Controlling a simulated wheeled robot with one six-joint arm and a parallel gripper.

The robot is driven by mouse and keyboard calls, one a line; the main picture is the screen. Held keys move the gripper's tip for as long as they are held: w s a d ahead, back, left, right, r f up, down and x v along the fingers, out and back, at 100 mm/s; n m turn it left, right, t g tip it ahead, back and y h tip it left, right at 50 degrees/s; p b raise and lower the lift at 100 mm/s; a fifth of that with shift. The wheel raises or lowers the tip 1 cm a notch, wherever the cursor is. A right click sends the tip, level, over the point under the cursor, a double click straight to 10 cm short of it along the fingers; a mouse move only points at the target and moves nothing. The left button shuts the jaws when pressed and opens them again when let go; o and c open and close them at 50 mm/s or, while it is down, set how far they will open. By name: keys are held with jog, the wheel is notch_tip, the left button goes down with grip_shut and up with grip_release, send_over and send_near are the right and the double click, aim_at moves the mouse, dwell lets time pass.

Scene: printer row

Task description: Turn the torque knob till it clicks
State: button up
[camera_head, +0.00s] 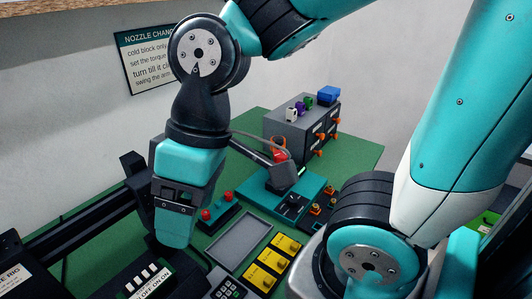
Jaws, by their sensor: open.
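My gripper (175,238) hangs pointing down at the left of the bench and is open. Its fingers show nearly edge-on, and nothing shows between them. The red part may be the torque knob, but I cannot tell for sure. My gripper is well apart from it. What lies directly behind and below my gripper is hidden.
A grey tray (239,243), yellow blocks (272,262) and a red-button box (215,212) lie on the green bench. A grey drawer cabinet (300,130) stands at the back. A dark rail (85,232) runs along the left. A wall sign (146,60) is partly covered by my arm.

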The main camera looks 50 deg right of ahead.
jog(key=w+d+h, duration=0.1)
jog(key=w+d, duration=0.6)
jog(key=w, duration=0.1)
jog(key=m+h+p, duration=0.1)
jog(key=m+h, duration=0.1)
jog(key=h, duration=0.1)
send_over(281, 154)
notch_tip(281, 154, down, 18)
jog(key=shift+d+r+p, duration=0.1)
jog(key=shift+r+p, duration=0.1)
jog(key=shift+p, duration=1.05)
jog(key=c, duration=0.9)
